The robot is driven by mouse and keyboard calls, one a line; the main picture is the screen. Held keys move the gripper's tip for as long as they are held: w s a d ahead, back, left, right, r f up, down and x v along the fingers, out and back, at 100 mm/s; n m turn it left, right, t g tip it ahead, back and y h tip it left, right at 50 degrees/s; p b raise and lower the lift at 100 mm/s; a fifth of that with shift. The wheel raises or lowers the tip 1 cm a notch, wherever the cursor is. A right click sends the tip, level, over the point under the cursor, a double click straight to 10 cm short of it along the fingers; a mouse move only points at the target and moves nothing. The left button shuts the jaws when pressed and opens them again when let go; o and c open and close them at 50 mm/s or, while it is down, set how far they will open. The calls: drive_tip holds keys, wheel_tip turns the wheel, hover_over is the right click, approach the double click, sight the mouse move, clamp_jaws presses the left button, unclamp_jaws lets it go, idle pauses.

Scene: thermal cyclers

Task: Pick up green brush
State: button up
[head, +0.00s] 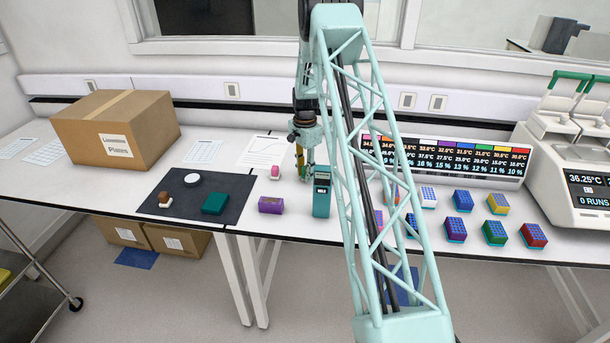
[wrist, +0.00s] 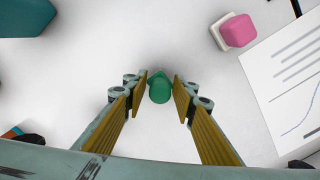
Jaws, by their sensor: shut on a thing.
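The green brush (wrist: 160,88) shows in the wrist view as a small dark green rounded shape between the fingertips. My gripper (wrist: 160,92) has its yellow-padded fingers closed on it from both sides, above the white bench. In the head view my gripper (head: 302,168) is near the middle of the bench, just behind a teal handheld device. The brush is too small and too covered by my gripper to make out clearly there. I cannot tell whether it touches the bench.
A teal device (head: 321,198) stands close in front of my gripper. A pink-topped item (head: 275,171) is to its left, and a purple box (head: 270,205) is nearer the front edge. A dark mat (head: 180,212) lies further left. Several coloured racks (head: 462,201) stand to the right.

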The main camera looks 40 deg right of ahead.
drive_tip(key=shift+r, duration=0.2)
drive_tip(key=shift+r+b, duration=0.3)
drive_tip(key=shift+r, duration=1.25)
drive_tip(key=s, duration=0.5)
drive_tip(key=s+a+r+b, duration=0.1)
drive_tip(key=s, duration=0.8)
drive_tip(key=shift+s+a+r+b, duration=0.15)
drive_tip(key=shift+s+r+b, duration=0.05)
drive_tip(key=shift+s+b, duration=0.2)
drive_tip(key=shift+s, duration=0.55)
drive_tip(key=shift+s+r, duration=0.1)
drive_tip(key=shift+r, duration=0.1)
